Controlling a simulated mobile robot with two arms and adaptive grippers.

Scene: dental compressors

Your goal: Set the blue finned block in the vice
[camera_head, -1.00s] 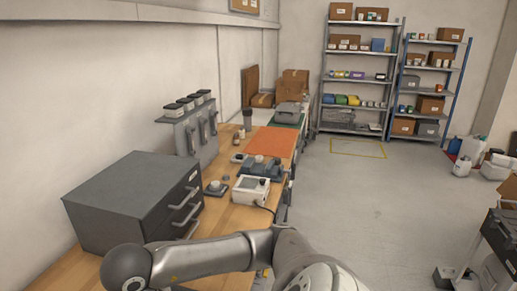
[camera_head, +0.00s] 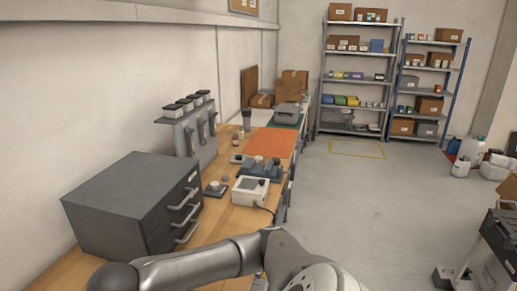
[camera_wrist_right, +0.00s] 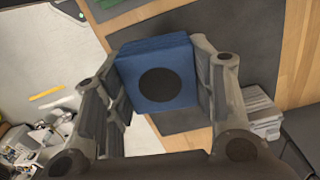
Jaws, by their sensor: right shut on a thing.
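The blue finned block (camera_wrist_right: 158,75) is between the fingers of my right gripper (camera_wrist_right: 160,85) in the right wrist view. Its facing side is flat, with a large dark round spot in the middle. My left gripper is in neither view.
The wooden bench (camera_head: 236,215) runs along the wall, with a dark drawer cabinet (camera_head: 130,205), a white box-shaped device (camera_head: 250,190) and an orange mat (camera_head: 270,143). A dark mat (camera_wrist_right: 240,50) lies beyond the block in the wrist view. Open floor is to the right.

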